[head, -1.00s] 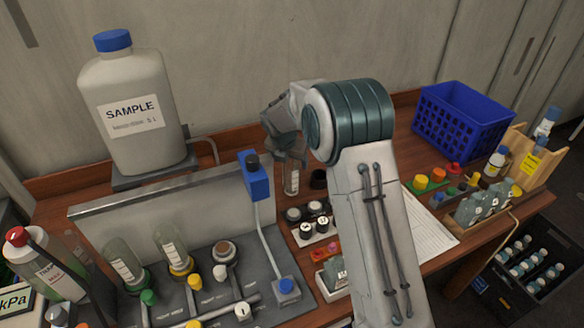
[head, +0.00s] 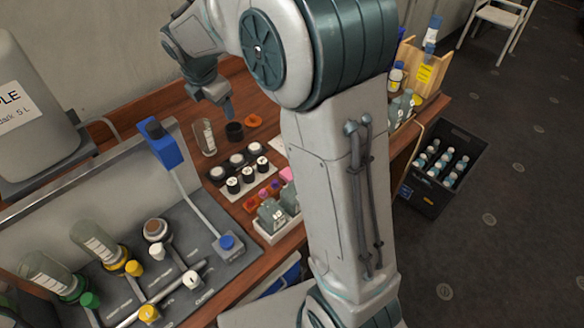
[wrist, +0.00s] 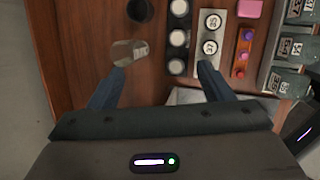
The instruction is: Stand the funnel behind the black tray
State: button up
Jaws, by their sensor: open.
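My gripper (head: 224,106) is open above the bench, with nothing between its fingers. In the wrist view, my gripper (wrist: 162,78) has its fingers either side of bare wood and the end of a black tray (wrist: 178,53). The black tray holds a row of round white-topped pieces; it also shows in the head view (head: 227,167). A clear, marked glass vessel (head: 205,137) stands left of it, near the left finger in the wrist view (wrist: 130,52). A small orange piece (head: 253,120) lies farther back; I cannot tell whether it is the funnel.
A dark round cup (head: 235,131) stands behind the black tray. A white rack of labelled black jars (head: 248,177) lies in front. A blue-headed stand (head: 160,144) rises at left. Grey bottles (head: 272,214) are at right. Bare wood lies around the cup.

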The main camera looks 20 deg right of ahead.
jog(key=s+d+m, duration=0.4)
jog(key=s+m, duration=0.7)
jog(key=s, duration=0.3)
jog(key=s+d+r+m+y, duration=0.1)
jog(key=s+d+m, duration=0.4)
jog(key=s+m, duration=0.7)
jog(key=shift+s+y, duration=0.3)
jog(key=shift+s, duration=0.75)
jog(key=shift+a, duration=0.1)
